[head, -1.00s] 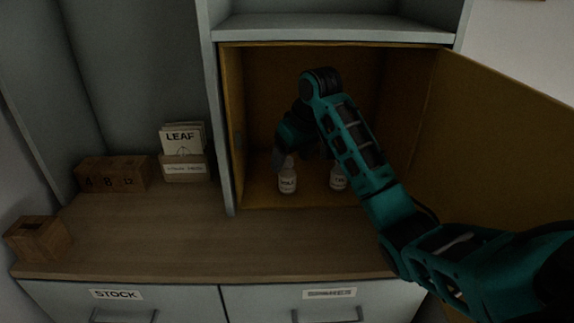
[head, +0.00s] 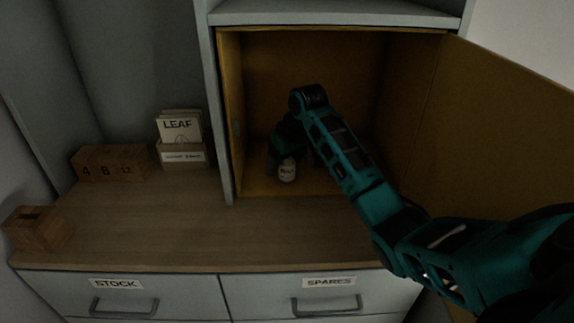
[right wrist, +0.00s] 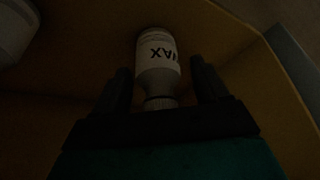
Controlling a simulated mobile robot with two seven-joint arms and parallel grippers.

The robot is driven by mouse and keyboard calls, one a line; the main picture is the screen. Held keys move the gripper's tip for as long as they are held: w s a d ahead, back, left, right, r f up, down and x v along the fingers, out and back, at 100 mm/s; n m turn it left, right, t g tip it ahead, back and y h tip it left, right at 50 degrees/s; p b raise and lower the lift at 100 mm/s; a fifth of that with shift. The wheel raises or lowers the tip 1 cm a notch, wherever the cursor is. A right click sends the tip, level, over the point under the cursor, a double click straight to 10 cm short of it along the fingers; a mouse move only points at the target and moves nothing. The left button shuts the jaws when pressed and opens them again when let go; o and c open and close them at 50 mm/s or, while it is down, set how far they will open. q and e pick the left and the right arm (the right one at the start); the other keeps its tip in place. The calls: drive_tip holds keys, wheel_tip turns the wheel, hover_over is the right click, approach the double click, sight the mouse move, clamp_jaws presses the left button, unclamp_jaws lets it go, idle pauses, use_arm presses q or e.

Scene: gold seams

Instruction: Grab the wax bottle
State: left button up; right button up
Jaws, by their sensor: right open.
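The head view label is too small to read surely. My left gripper is not in view.
A second pale bottle (right wrist: 14,32) stands at the upper left of the right wrist view; my arm hides it in the head view. The yellow cabinet door (head: 490,150) is open at right. Wooden blocks (head: 110,163) and a leaf packet box (head: 182,155) stand left.

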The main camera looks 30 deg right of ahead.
drive_tip(key=c, duration=1.1)
drive_tip(key=shift+r, duration=0.2)
